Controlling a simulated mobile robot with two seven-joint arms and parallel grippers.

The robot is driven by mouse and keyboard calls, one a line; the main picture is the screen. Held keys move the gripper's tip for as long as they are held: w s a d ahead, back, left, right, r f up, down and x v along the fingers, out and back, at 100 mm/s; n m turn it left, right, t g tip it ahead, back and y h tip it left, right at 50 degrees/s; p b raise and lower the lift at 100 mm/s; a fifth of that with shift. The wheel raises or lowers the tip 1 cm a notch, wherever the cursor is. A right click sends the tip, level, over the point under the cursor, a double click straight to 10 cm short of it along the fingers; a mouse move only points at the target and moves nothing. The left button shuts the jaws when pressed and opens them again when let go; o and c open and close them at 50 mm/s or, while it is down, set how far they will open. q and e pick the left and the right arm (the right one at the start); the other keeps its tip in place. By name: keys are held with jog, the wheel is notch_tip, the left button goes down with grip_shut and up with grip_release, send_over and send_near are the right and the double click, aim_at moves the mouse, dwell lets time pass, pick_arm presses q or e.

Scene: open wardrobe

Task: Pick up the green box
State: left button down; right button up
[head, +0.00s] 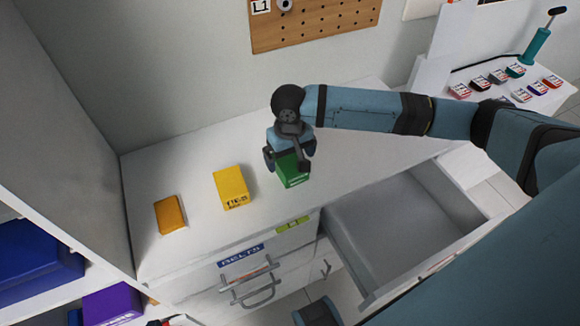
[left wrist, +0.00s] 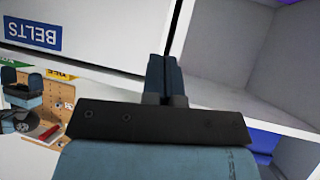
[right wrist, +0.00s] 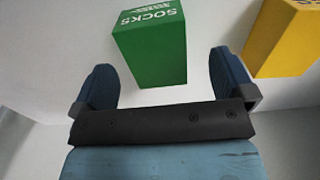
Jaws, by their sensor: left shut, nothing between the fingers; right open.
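The green box (head: 291,172) stands on the white top of the drawer unit, partly hidden by my right gripper (head: 290,160) above it in the head view. In the right wrist view the green box (right wrist: 150,45), printed SOCKS, lies ahead and between the two open fingers of my right gripper (right wrist: 162,80). The fingers look apart from the box there. In the left wrist view my left gripper (left wrist: 164,75) is shut and empty, in front of the drawer fronts.
A yellow box (head: 231,187) and an orange box (head: 170,215) stand left of the green box on the white top (head: 200,160). An open, empty drawer (head: 400,225) sticks out at the right. Shelves with a blue box (head: 35,262) and a purple box (head: 112,304) are at the left.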

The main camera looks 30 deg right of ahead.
aim_at(293, 166)
jog(key=f, duration=0.5)
jog(key=shift+s+d+f+b, duration=0.3)
jog(key=shift+s+f+b, duration=0.05)
jog(key=shift+c, duration=0.2)
jog(key=c, duration=1)
